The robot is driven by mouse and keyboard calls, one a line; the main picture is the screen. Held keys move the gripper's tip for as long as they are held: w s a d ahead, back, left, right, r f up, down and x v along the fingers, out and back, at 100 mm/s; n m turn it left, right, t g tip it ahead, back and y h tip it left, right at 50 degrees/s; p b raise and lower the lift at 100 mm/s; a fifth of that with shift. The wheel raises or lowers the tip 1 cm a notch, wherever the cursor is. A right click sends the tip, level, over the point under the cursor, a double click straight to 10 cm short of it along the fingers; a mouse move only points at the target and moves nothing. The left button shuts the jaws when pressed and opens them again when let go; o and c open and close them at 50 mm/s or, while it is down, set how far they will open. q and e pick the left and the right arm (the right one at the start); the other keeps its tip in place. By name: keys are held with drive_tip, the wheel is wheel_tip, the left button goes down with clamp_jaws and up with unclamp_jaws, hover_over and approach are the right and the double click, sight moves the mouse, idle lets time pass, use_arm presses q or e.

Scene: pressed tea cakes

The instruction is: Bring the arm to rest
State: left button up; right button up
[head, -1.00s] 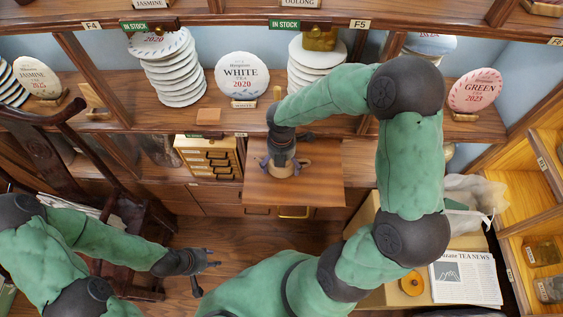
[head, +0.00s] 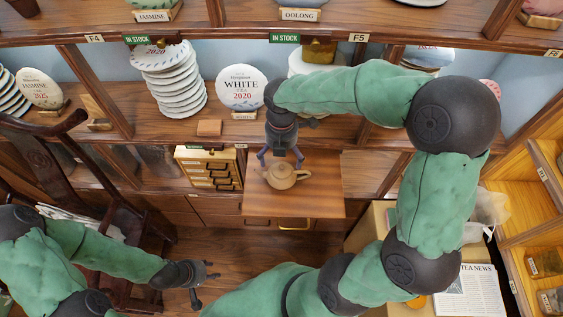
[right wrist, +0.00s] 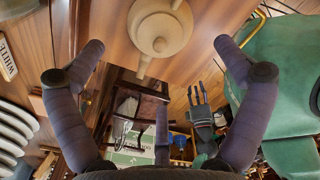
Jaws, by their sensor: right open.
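My right gripper (head: 281,158) is open and empty above the small pull-out wooden board (head: 325,190). A tan clay teapot (head: 283,177) stands on the board, just in front of and below its fingers.
Shelves hold a stack of white tea cakes (head: 172,82) and a WHITE 2020 cake (head: 242,88). A small drawer box (head: 208,168) stands left of the board. A dark wooden chair (head: 140,215) is near my left arm. A newspaper (head: 470,292) lies at lower right.

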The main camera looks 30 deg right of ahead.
drive_tip(key=shift+r, duration=0.5)
drive_tip(key=shift+r, duration=0.1)
